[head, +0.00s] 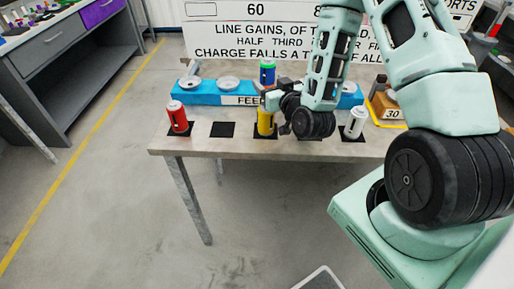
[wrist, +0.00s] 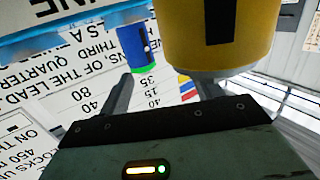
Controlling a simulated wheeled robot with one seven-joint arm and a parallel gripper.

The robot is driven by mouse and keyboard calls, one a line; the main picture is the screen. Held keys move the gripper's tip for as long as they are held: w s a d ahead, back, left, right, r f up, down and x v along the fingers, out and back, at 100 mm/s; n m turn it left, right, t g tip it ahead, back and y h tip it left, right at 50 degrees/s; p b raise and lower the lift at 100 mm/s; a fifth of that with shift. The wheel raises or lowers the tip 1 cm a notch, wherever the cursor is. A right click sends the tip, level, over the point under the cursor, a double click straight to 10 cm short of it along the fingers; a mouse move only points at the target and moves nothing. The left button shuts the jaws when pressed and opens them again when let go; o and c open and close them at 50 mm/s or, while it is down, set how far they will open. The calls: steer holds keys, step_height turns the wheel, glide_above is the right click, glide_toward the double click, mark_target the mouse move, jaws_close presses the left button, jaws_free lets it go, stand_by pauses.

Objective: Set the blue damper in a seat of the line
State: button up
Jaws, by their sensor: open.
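The blue damper (head: 267,74), with a green top, stands upright on the blue feed line (head: 205,99) at the back of the table. Whether it is fully down in a seat is hard to tell. In the wrist view the blue damper (wrist: 136,46) appears inverted, beyond the fingers and apart from them. My gripper (head: 271,101) is open and empty, in front of the line; its fingers (wrist: 165,92) also show in the wrist view. Pale round seats (head: 228,83) show on the line's left part. My arm hides part of its right side.
A yellow damper (head: 265,124) stands close by my gripper and looms large in the wrist view (wrist: 222,35). A red damper (head: 178,117) and a white one (head: 355,122) stand on black squares. One black square (head: 222,130) is bare. Brown items (head: 384,106) sit at right.

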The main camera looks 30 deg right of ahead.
steer(key=s+a+r+n+g+y, duration=0.1)
steer(key=s+a+n+g+y, duration=0.25)
steer(key=a, duration=0.65)
steer(key=s+a+n+g+y, duration=0.25)
steer(key=a+g, duration=0.25)
steer(key=a, duration=0.5)
steer(key=s+a+r+n+g+h, duration=0.1)
steer(key=s+r+g, duration=0.2)
steer(key=s, duration=0.8)
steer(key=s+a+r+n+g+h, duration=0.2)
steer(key=s+r+g, duration=0.2)
steer(key=s, duration=0.8)
steer(key=shift+r+g, duration=0.15)
steer(key=shift+g, duration=0.5)
